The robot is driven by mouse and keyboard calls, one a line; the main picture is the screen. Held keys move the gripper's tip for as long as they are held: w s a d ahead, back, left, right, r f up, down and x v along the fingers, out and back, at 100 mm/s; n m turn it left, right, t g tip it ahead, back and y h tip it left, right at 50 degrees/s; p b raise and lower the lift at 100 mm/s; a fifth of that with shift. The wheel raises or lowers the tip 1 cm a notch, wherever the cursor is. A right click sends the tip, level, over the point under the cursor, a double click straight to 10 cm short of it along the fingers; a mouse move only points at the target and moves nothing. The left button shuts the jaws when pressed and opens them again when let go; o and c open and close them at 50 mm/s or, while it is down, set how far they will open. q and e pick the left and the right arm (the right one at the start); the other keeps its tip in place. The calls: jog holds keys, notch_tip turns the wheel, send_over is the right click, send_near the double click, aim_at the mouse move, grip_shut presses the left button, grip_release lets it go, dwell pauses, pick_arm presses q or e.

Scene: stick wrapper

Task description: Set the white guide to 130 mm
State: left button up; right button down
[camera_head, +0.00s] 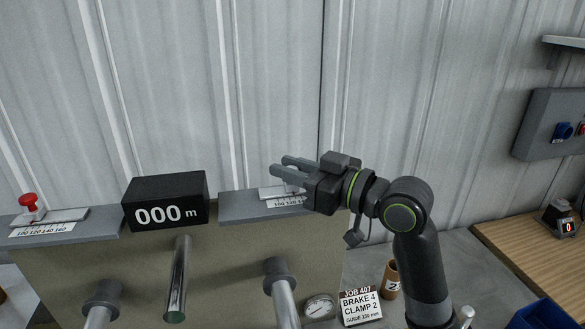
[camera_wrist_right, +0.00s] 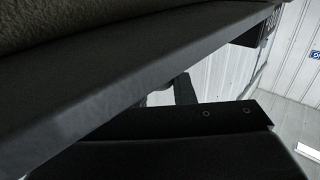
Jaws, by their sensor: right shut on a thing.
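My right gripper (camera_head: 284,170) is over the scale on the right-hand grey ledge. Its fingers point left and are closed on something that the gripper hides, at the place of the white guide. A pale plate (camera_head: 268,193) of that guide shows just below the fingers. The white scale strip (camera_head: 286,201) under it is partly covered, and the guide's reading cannot be made out. The job card (camera_head: 361,307) reads JOB 407, BRAKE 4, CLAMP 2, GUIDE 130 mm. In the right wrist view, dark surfaces fill most of the picture and no guide shows. My left gripper is not in view.
A second guide with a red knob (camera_head: 29,203) sits on the left ledge, above a scale marked 100 to 160. Between the ledges a black display (camera_head: 166,200) reads 000 m. Metal rollers (camera_head: 178,282) stick out below. A gauge (camera_head: 319,307) stands beside the card.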

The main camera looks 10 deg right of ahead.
jog(key=shift+a, duration=0.1)
jog(key=c, duration=1.5)
grip_release()
jog(key=shift+c, duration=0.2)
jog(key=shift+o, duration=1.4)
jog(key=shift+d, duration=0.4)
jog(key=shift+a, duration=0.1)
jog(key=shift+a, duration=0.1)
